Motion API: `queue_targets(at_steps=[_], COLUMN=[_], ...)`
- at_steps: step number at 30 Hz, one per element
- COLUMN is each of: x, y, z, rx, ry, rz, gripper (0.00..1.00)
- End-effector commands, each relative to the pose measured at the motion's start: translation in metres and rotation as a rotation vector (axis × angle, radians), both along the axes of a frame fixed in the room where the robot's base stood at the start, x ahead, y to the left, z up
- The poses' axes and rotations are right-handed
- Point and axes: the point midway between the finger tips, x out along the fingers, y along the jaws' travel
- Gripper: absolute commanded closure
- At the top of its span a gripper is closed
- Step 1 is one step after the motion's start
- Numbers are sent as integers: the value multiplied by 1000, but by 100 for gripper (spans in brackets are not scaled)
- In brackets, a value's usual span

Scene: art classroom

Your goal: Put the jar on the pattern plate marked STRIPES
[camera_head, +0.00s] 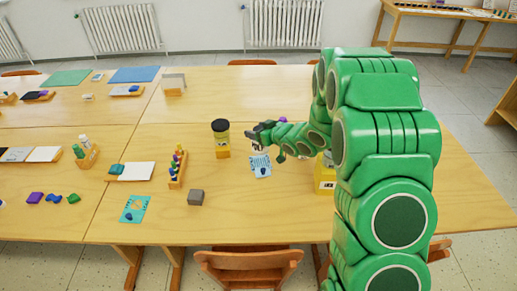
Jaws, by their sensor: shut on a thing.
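My gripper (253,136) reaches in from the right, low over the table, its dark fingers shut on a small pale thing (257,147). The held thing is mostly hidden by the fingers; I cannot tell whether it is a jar. A light blue plate with stripe-like marks (260,167) lies just below the gripper; I cannot read a word on it. A jar with a black lid and yellow lower part (222,144) stands upright to the left, apart from the fingers. A teal plate with a dark blue shape (134,209) lies at the front left.
A yellow object (325,177) is partly hidden behind my arm. A chair (248,267) stands at the table's front edge. The wooden table (260,218) is bare in front.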

Motion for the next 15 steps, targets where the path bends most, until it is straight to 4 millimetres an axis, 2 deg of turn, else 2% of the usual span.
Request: queue_targets(at_steps=[6,15], x=[0,0], y=[0,-1], z=[-24,-43], rx=[2,1], ry=[-1,1], rz=[1,0], gripper=[80,80])
